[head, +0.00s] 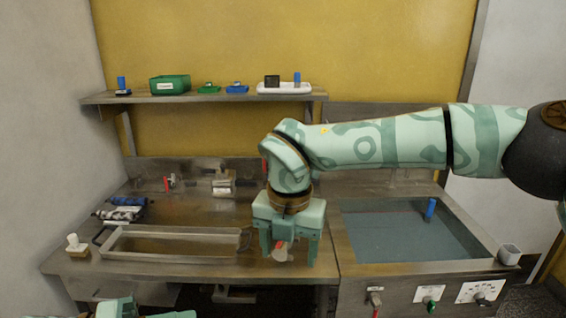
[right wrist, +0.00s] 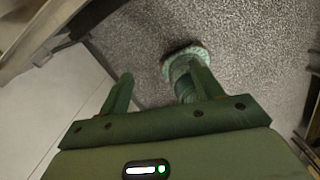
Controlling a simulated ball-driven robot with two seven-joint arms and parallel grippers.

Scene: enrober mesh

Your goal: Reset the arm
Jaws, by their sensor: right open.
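My right arm reaches in from the right in the head view. Its right gripper (head: 290,262) points down above the bench, to the right of a shallow metal tray frame (head: 165,256). The fingers stand apart. A small red and pale item (head: 281,252) shows between or behind them; I cannot tell its depth. In the right wrist view the gripper (right wrist: 155,82) is also open, over a grey speckled surface. A greenish rounded part shows by one finger there, unclear what it is. Pale green parts of my left arm show at the bottom left edge in the head view; its jaws cannot be made out.
A basin (head: 400,235) with a blue cylinder (head: 430,209) stands at the right. A shelf (head: 210,98) above holds a green bin (head: 170,85), small dishes and a white tray (head: 284,89). Knobs line the front panel.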

